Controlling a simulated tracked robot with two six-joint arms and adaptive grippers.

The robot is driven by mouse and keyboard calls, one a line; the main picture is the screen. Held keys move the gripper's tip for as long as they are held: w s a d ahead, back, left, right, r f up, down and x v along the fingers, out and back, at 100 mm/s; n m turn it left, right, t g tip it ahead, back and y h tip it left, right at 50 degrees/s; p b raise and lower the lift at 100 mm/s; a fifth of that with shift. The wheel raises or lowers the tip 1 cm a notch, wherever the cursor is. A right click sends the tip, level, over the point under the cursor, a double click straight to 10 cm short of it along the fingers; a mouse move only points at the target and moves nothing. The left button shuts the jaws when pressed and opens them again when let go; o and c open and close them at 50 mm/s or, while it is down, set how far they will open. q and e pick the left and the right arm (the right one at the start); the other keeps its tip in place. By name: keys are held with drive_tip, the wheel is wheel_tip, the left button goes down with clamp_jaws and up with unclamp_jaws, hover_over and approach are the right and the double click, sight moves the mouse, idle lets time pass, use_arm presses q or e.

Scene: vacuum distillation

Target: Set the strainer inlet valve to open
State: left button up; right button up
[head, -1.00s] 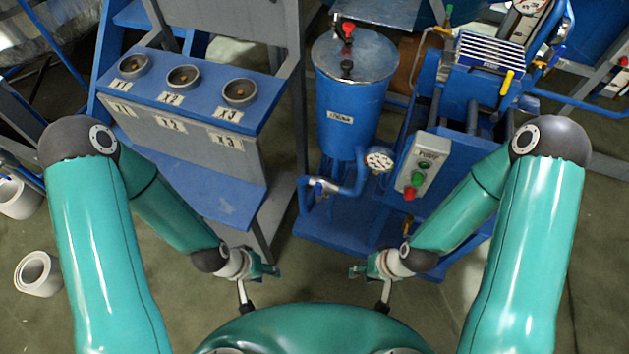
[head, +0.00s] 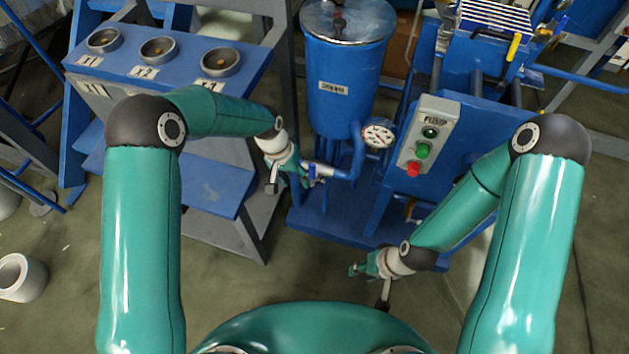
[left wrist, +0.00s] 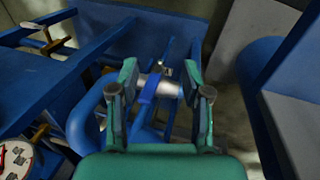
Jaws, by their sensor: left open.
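The strainer (head: 343,65) is a blue cylinder with a label and a steel lid in the head view. Below it, a silver valve (head: 323,171) with a blue handle sits on a blue pipe. The left wrist view shows the silver valve body (left wrist: 170,87) and its blue handle (left wrist: 149,92), which lies across the body. My left gripper (head: 306,171) is open close to the valve. In the left wrist view its fingers (left wrist: 163,79) flank the valve, with no clear grip on it. My right gripper (head: 353,269) hangs low in front of the skid; its jaw opening is too small to judge.
A pressure gauge (head: 377,135) is just right of the valve, and a pump button box (head: 428,138) stands further right. A grey and blue rack with several round cups (head: 160,50) is on the left. The floor (head: 250,285) in front is clear.

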use_arm(q)
drive_tip(key=w+d+r+y+b, duration=0.1)
drive_tip(key=w+d+r+b, duration=0.2)
drive_tip(key=w+r, duration=0.15)
wheel_tip(320, 180, up, 5)
drive_tip(key=m+y+b, duration=0.1)
drive_tip(key=y+b, duration=0.1)
hover_over(312, 177)
drive_tip(key=f+b, duration=0.1)
drive_tip(key=f, duration=0.7)
drive_tip(key=f+b, duration=0.1)
drive_tip(key=f, duration=0.7)
drive_tip(key=shift+w+f, duration=0.2)
drive_tip(key=shift+f, duration=0.05)
use_arm(e)
wheel_tip(312, 177, down, 9)
use_arm(q)
drive_tip(key=shift+c, duration=0.3)
clamp_jaws()
